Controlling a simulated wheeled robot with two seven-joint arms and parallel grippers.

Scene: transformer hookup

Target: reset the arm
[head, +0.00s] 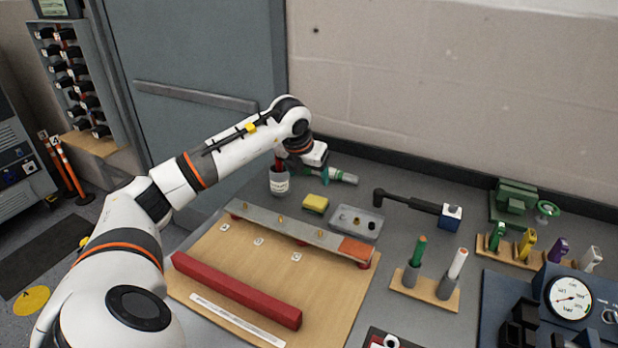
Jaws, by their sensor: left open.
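My left arm reaches in from the left across the bench. My left gripper (317,166) is at the back of the bench, beside a small labelled jar (280,183) and just behind a yellow sponge (315,203). It is open, and I see nothing held in it, though its fingertips are small and partly hidden by the wrist. A red handle shows in the jar's mouth, close to the wrist. A green and white cylinder (344,177) lies just right of the gripper; I cannot tell whether they touch. My right gripper is not in view.
A wooden board (335,295) carries a grey bar (290,228) and a red bar (235,289). A clear tray (372,214), a black-handled tool (410,201), two stands with coloured cylinders (423,287) and a gauge unit (570,298) fill the right. A wall stands behind.

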